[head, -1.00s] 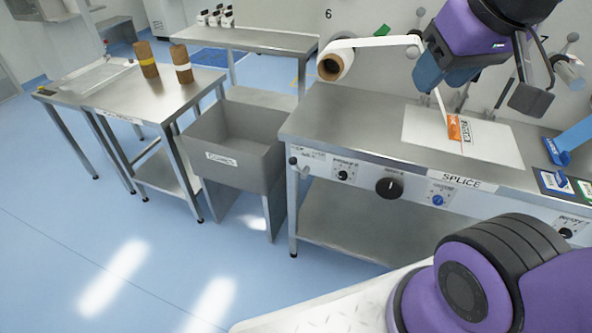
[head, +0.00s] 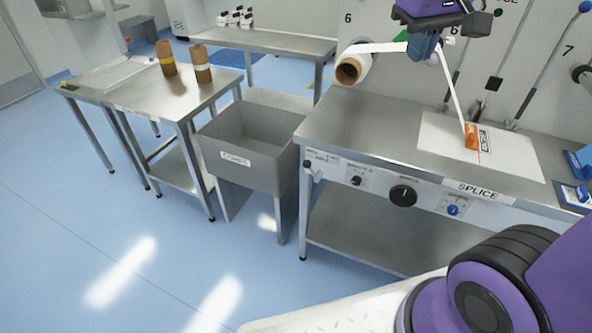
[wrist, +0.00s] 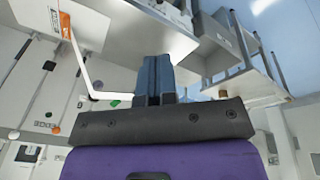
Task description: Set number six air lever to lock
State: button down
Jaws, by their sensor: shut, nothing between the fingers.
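My gripper (head: 424,46) hangs at the upper right of the head view, in front of the grey wall panel, its blue fingers together and empty. It also shows in the wrist view (wrist: 155,78). A "6" is marked on the panel (head: 375,18) left of my gripper, and a smaller "6" shows just right of it. A thin rod (head: 457,76) runs up the panel beside my gripper; its upper end is hidden behind my wrist. I cannot tell if it is the number six air lever, or its setting. Another rod with a blue knob (head: 585,7) stands near the "7".
A paper roll (head: 349,71) sticks out left of my gripper; a white strip (head: 452,90) runs from it down to the board (head: 440,143) on the splice table (head: 345,118). A grey bin (head: 230,145) and another table (head: 175,100) stand left. The floor there is clear.

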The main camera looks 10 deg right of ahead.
jog(key=w+a+f+n+g+h, duration=0.1)
jog(key=w+a+f+g+h, duration=0.3)
jog(key=w+f, duration=0.85)
jog(key=w+a+f+n+g+h, duration=0.1)
jog(key=w+a+f+h, duration=0.35)
jog(key=w+f, duration=0.75)
jog(key=w+a+f+n+t+h, duration=0.1)
jog(key=w+a+f+h, duration=0.25)
jog(key=f, duration=0.35)
jog(key=w+a+f+n+t+h, duration=0.1)
jog(key=w+a+f+n+h, duration=0.2)
jog(key=f, duration=0.4)
jog(key=s+a+f+n+t+h, duration=0.1)
jog(key=a+f+t, duration=0.3)
jog(key=f, duration=0.5)
jog(key=s+a+f+n+t+h, duration=0.1)
jog(key=a+f+n+t+h, duration=0.1)
jog(key=f, duration=0.7)
jog(key=a+t+h, duration=0.1)
jog(key=a+t, duration=0.1)
jog(key=a, duration=0.1)
jog(key=shift+f+t, duration=0.3)
jog(key=shift+f, duration=0.1)
